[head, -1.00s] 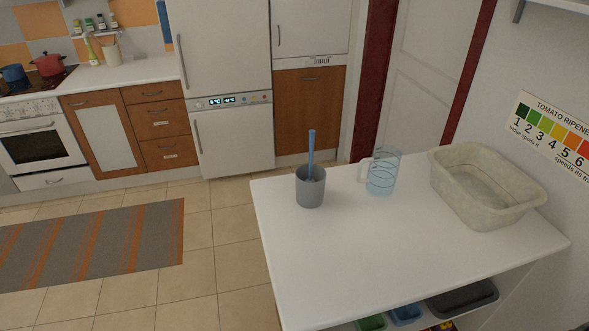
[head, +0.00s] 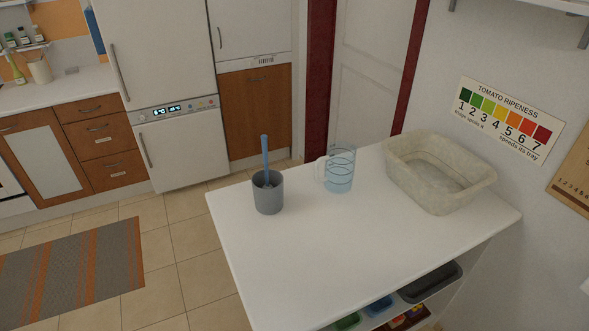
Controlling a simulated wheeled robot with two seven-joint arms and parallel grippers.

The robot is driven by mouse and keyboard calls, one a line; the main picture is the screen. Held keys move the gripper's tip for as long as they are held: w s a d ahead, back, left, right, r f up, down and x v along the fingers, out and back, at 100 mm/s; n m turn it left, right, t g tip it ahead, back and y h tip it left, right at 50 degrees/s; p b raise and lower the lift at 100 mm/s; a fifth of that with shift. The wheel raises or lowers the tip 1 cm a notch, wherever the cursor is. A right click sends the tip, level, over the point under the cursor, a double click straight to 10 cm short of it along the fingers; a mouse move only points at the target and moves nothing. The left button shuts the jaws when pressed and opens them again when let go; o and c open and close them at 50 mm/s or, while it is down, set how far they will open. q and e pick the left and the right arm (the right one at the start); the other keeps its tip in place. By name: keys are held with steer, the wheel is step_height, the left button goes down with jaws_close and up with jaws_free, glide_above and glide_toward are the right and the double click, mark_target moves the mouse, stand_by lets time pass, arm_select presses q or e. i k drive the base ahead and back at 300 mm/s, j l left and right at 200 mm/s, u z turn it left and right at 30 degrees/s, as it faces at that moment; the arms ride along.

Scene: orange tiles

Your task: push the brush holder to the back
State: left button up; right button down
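The brush holder (head: 268,197) is a grey cup standing upright on the white table (head: 345,250), near its left edge. A blue brush handle (head: 265,158) sticks up out of it. Neither of my grippers shows in the head view, so nothing is seen touching the holder.
A clear blue-tinted measuring jug (head: 339,172) stands to the right of the holder, with a gap between them. A beige basin (head: 438,175) sits at the table's right back by the wall. The front of the tabletop is clear. Trays (head: 430,283) lie on a shelf below.

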mark_target(268, 201)
steer(key=i+j+z, duration=0.3)
steer(key=j, duration=0.2)
steer(key=j+z, duration=0.35)
steer(key=j, duration=0.15)
steer(key=j+z, duration=0.3)
steer(key=j, duration=0.25)
steer(key=j+z, duration=0.25)
steer(key=j, duration=3.25)
